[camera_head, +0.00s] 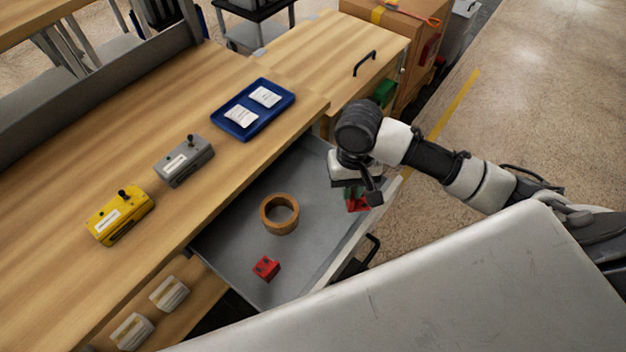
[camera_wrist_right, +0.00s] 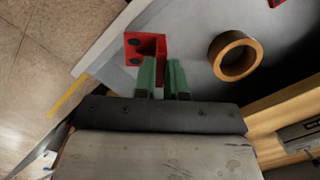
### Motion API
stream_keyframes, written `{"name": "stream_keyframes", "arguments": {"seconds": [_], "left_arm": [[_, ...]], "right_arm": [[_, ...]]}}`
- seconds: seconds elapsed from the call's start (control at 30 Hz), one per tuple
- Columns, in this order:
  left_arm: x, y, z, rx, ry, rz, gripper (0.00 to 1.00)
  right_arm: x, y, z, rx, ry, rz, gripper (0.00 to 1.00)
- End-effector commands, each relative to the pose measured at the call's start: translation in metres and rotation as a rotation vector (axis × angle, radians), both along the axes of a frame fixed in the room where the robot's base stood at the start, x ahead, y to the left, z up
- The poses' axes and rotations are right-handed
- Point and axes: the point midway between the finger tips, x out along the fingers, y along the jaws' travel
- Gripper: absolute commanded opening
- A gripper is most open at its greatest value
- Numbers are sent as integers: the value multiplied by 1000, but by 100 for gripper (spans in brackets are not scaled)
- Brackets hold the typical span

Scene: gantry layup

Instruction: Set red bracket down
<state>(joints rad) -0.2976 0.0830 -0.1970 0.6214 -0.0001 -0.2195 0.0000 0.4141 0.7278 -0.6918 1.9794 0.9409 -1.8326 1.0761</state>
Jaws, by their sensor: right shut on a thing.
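I cannot tell whether the bracket touches the drawer floor. A second red piece (camera_head: 266,268) with dark holes lies at the drawer's near end. My left gripper is not in view.
A brown ring (camera_head: 279,214) lies mid-drawer, between the two red pieces. A yellow box (camera_head: 121,215), a grey box (camera_head: 184,160) and a blue tray (camera_head: 253,108) with two white packets stand on the wooden bench. The drawer floor around the ring is clear.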

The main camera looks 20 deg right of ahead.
Motion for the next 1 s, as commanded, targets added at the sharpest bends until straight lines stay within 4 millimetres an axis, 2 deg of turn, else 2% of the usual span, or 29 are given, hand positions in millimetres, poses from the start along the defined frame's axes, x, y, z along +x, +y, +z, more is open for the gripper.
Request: {"name": "stream_keyframes", "arguments": {"seconds": [0.03, 0.17, 0.27, 0.4, 0.57, 0.67, 0.9, 1.0], "left_arm": [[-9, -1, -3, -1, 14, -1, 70], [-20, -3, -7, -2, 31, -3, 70], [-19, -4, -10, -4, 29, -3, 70], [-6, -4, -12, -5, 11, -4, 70], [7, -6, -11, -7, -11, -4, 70], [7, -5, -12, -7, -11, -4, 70], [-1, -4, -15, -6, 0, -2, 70], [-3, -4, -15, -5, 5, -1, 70]], "right_arm": [[13, 2, -8, 1, -1, -4, 0], [43, 5, -25, 1, -2, -4, 0], [64, 8, -38, 1, -1, -2, 0], [85, 10, -51, 2, -1, -1, 0], [95, 11, -56, 1, -2, 0, 0], [96, 11, -63, 0, 0, 0, 0], [95, 10, -95, 0, 0, 0, 0], [95, 10, -97, 1, -2, 1, 0]]}}
